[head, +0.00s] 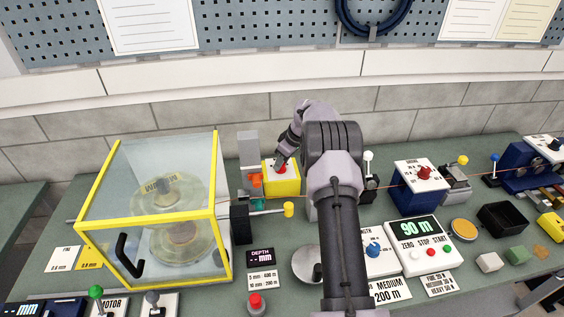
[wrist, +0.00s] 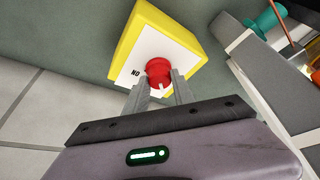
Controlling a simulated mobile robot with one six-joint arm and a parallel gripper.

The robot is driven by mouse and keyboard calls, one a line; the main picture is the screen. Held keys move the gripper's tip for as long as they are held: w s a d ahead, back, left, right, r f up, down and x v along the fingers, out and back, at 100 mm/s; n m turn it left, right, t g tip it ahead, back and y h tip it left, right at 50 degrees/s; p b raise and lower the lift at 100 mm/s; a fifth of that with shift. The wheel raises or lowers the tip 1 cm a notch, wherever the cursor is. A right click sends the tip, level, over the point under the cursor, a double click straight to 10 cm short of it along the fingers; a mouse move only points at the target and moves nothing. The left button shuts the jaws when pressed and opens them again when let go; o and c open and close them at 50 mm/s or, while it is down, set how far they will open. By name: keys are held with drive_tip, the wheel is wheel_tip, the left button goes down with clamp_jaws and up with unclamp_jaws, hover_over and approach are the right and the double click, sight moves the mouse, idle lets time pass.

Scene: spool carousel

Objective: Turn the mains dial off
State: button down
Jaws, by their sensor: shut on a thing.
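The mains dial is a red round knob (wrist: 157,67) on the white face of a yellow box (wrist: 129,38). In the head view the yellow box (head: 285,188) stands at the back of the bench, with the red knob (head: 282,169) on top. My gripper (wrist: 160,80) is shut on the red knob, one finger on each side of it. Black lettering that looks like "NO" or an upside-down "ON" shows on the white face, left of the knob. A small white mark shows on the knob near the fingers. The fingers hide part of the face.
A clear guard box with yellow edges (head: 215,200) stands to the left. A grey block (head: 249,150) and a yellow-ended handle (head: 289,209) are close to the yellow box. A blue unit with a red knob (head: 420,190) stands to the right. My arm covers the middle of the bench.

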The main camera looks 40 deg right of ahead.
idle(0.3)
drive_tip(key=c, duration=1.1)
unclamp_jaws()
drive_tip(key=shift+o, duration=0.2)
drive_tip(key=shift+r, duration=0.1)
drive_tip(key=p+v, duration=0.2)
drive_tip(key=v, duration=1.5)
drive_tip(key=shift+r, duration=0.15)
